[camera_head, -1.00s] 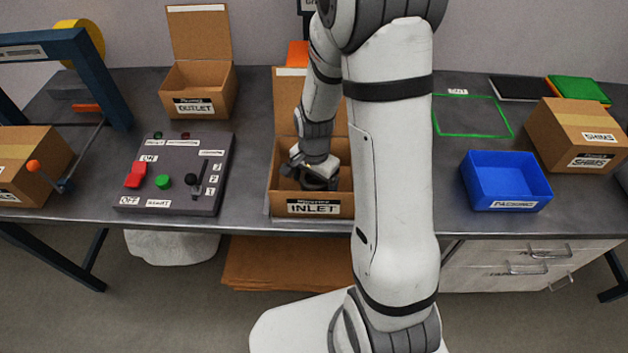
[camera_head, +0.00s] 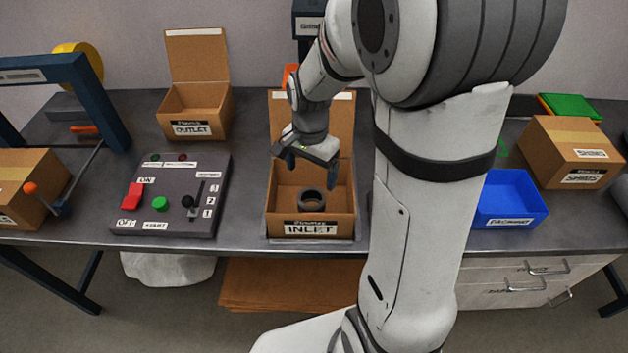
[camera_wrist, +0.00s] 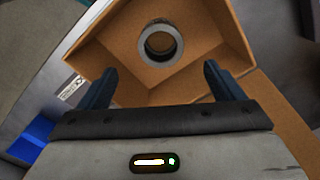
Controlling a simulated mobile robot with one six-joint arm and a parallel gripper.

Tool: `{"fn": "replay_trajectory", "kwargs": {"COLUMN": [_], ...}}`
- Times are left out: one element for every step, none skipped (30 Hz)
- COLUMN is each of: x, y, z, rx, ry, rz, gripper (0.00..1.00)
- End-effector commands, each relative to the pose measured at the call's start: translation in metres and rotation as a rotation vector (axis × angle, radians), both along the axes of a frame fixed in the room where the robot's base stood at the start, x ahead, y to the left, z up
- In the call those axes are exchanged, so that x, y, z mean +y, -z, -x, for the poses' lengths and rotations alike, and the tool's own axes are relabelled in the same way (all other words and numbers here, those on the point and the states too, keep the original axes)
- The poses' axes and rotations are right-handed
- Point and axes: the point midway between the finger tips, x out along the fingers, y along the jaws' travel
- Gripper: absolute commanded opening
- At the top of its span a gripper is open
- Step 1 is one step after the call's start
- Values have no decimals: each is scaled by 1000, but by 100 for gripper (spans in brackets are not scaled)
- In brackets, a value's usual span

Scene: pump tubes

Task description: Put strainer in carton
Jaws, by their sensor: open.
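The strainer looks like a dark grey ring (camera_head: 312,199) lying on the floor of the open carton labelled INLET (camera_head: 310,229). In the wrist view the ring (camera_wrist: 160,42) shows a round opening, and the carton (camera_wrist: 205,78) surrounds it with bare floor around it. My gripper (camera_head: 310,172) is above the carton, its two blue fingers spread apart and pointing down. Nothing is between the fingers, and the ring is clear of them. The carton's lid stands up at the back, partly hidden by my arm.
An open carton labelled OUTLET (camera_head: 196,112) stands at the back left. A control box (camera_head: 168,215) with buttons and a lever is to the left.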

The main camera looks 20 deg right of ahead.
Motion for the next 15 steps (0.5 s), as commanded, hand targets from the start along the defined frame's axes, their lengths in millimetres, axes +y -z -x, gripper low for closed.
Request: {"fn": "replay_trajectory", "kwargs": {"x": [0,0,-1,-1,-1,-1,-1,-1,-1,-2,-2,-2,-2,-2,-2], "y": [-7,-12,-20,-26,-34,-43,-51,-57,-66,-71,-76,-82,-85,-88,-91], "z": [4,7,13,19,25,35,43,52,63,71,79,90,97,104,112], "rx": [-11,-18,-30,-41,-54,-72,-87,-100,-118,-132,-142,-158,-168,-178,-189], "ry": [-24,-47,-88,-126,-169,-234,-285,-338,-408,-460,-511,-575,-620,-662,-713], "rz": [0,1,2,3,5,10,14,19,26,34,41,50,58,66,76], "gripper": [88,88,88,88,88,88,88,88,88,88,88,88,88,88,88]}}
